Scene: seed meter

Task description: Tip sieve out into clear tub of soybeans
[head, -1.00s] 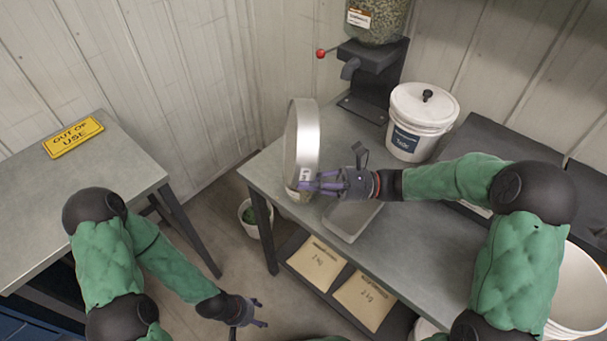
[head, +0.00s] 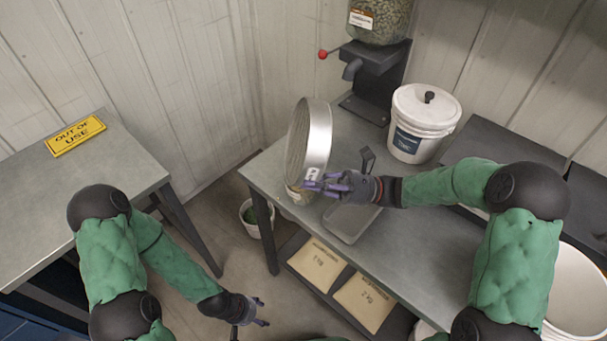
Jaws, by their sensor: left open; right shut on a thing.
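The sieve (head: 319,138) is a round metal ring, held steeply tilted on its edge over the left end of the grey bench, its mesh side facing left. My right gripper (head: 322,185) is shut on the sieve's lower rim. A small part of what looks like the clear tub (head: 299,198) shows below the sieve; the sieve and gripper hide most of it, and I cannot see its contents clearly. My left gripper (head: 262,311) is open and empty, low in front of the bench, away from the sieve.
A shallow metal tray (head: 352,224) lies on the bench (head: 420,225) beside my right gripper. A seed dispenser (head: 376,70) and a white lidded bucket (head: 424,118) stand behind. A small bucket (head: 250,218) stands on the floor. An "out of use" sign (head: 74,136) lies on the left table.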

